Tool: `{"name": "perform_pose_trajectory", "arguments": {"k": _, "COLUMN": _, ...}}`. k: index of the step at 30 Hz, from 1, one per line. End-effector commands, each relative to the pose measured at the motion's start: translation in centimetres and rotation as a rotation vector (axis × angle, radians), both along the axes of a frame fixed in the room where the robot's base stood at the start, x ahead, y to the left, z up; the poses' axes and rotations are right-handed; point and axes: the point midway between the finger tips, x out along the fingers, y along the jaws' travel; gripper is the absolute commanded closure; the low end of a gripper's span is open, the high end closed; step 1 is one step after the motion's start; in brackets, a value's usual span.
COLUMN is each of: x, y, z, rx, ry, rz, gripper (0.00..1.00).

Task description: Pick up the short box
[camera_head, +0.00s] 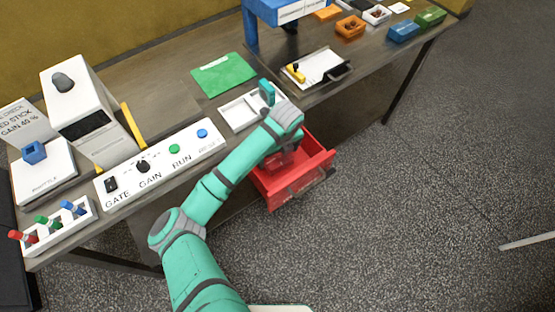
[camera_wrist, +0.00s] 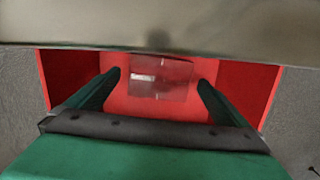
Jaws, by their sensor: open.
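A clear, see-through short box (camera_wrist: 160,76) lies inside the open red drawer (camera_wrist: 55,75). In the wrist view it sits between the two green fingers of my gripper (camera_wrist: 158,82), with a gap showing on each side. The fingers are apart and hold nothing. Whether the fingertips are level with the box or above it, I cannot tell. In the head view the red drawer (camera_head: 291,186) stands out under the table's front edge. My arm reaches over it and hides most of the gripper and the box.
The table edge (camera_wrist: 160,22) crosses the wrist view close above the drawer.

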Motion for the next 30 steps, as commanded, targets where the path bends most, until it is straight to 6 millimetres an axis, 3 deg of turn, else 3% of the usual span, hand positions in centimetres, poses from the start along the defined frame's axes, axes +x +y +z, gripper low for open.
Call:
{"name": "perform_pose_trajectory", "arguments": {"k": 6, "x": 0.2, "y": 0.3, "z": -2.6, "rx": 0.001, "ry": 0.002, "rz": 0.003, "gripper": 0.00}}
{"name": "perform_pose_trajectory", "arguments": {"k": 12, "x": 0.3, "y": 0.3, "z": -2.7, "rx": 0.000, "ry": 0.000, "rz": 0.002, "gripper": 0.00}}
{"name": "perform_pose_trajectory", "arguments": {"k": 13, "x": 0.3, "y": 0.3, "z": -2.7, "rx": 0.000, "ry": 0.000, "rz": 0.002, "gripper": 0.02}}
{"name": "perform_pose_trajectory", "arguments": {"k": 19, "x": 0.3, "y": 0.3, "z": -2.7, "rx": 0.000, "ry": 0.000, "rz": 0.002, "gripper": 0.48}}
{"name": "perform_pose_trajectory", "arguments": {"k": 30, "x": 0.3, "y": 0.3, "z": -2.3, "rx": 0.000, "ry": -0.001, "rz": 0.002, "gripper": 0.48}}
